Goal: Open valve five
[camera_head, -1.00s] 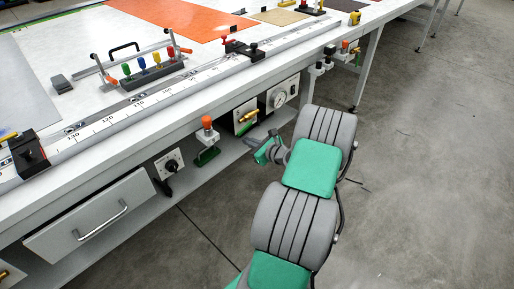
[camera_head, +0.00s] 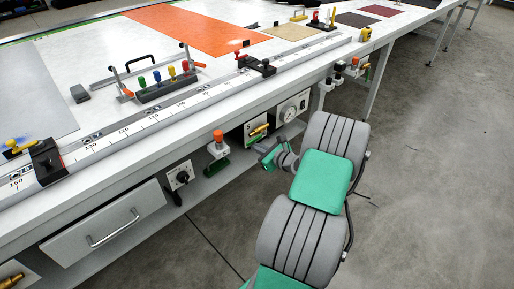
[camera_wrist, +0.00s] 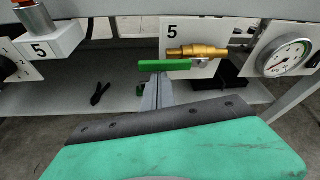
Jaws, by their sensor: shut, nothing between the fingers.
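Valve five is a brass valve (camera_wrist: 197,51) with a green lever handle (camera_wrist: 165,65) on a white plate (camera_wrist: 174,31) marked 5 in the wrist view. The handle lies about level and reaches left of the brass body. The valve also shows in the head view (camera_head: 259,130) under the table edge. My gripper (camera_wrist: 157,80) is shut and empty, its grey fingers just below the green handle; whether they touch it I cannot tell. In the head view my gripper (camera_head: 262,150) is in front of and just below the valve.
A pressure gauge (camera_wrist: 285,55) is to the right of the valve. A white block with an orange-red knob (camera_wrist: 46,40), also marked 5, is to the left. A shelf (camera_wrist: 60,90) runs below. The floor right of the table (camera_head: 430,180) is clear.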

